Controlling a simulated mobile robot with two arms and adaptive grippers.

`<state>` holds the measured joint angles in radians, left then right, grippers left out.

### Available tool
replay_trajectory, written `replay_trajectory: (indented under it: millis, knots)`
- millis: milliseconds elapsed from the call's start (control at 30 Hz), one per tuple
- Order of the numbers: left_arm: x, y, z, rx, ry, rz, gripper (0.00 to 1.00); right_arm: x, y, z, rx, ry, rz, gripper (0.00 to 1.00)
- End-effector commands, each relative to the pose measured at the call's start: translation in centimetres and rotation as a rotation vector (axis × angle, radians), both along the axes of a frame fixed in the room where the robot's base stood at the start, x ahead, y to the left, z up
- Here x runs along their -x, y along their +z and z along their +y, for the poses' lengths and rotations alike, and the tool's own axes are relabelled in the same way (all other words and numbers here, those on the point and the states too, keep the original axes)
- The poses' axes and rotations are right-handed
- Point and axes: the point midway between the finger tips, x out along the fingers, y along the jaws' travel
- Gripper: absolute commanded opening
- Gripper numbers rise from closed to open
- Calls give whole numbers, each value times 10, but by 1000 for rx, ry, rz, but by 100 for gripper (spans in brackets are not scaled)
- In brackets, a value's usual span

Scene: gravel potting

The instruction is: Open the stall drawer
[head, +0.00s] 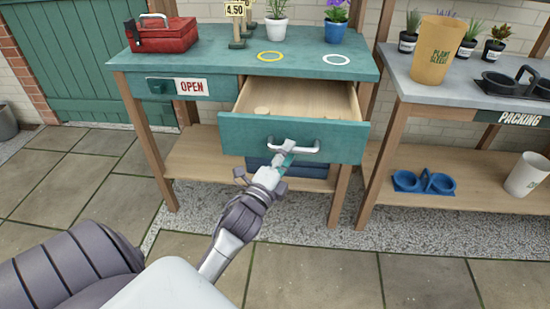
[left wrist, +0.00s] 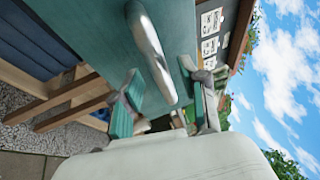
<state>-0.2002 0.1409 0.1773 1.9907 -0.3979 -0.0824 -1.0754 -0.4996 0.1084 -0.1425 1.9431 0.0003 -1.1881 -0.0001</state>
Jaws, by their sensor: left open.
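The stall drawer (head: 292,136) has a teal front with a silver bar handle (head: 293,146). It is pulled well out of the stall, and its wooden inside shows. My left gripper (head: 284,154) is at the handle, just below and in front of it. In the left wrist view the handle (left wrist: 152,52) runs between the two open, teal-padded fingers (left wrist: 160,95). I cannot tell whether a finger touches it. My right gripper is not in view.
A blue crate (head: 300,168) sits on the shelf below the drawer. The packing bench (head: 470,88) stands at the right. Paving in front is clear.

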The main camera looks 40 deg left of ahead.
Motion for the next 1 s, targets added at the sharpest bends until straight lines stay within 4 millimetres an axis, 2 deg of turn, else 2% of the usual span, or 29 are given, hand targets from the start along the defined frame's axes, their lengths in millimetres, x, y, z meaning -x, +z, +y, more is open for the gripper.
replay_trajectory:
  millis: [200,400,600,1000]
  knots:
    - [48,-10,-7,2,2,6,43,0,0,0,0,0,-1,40]
    - [82,-16,-12,2,1,4,43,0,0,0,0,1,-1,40]
    - [95,-17,-14,0,1,0,43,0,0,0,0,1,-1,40]
    - [96,-17,-14,0,0,0,43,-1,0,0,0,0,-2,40]
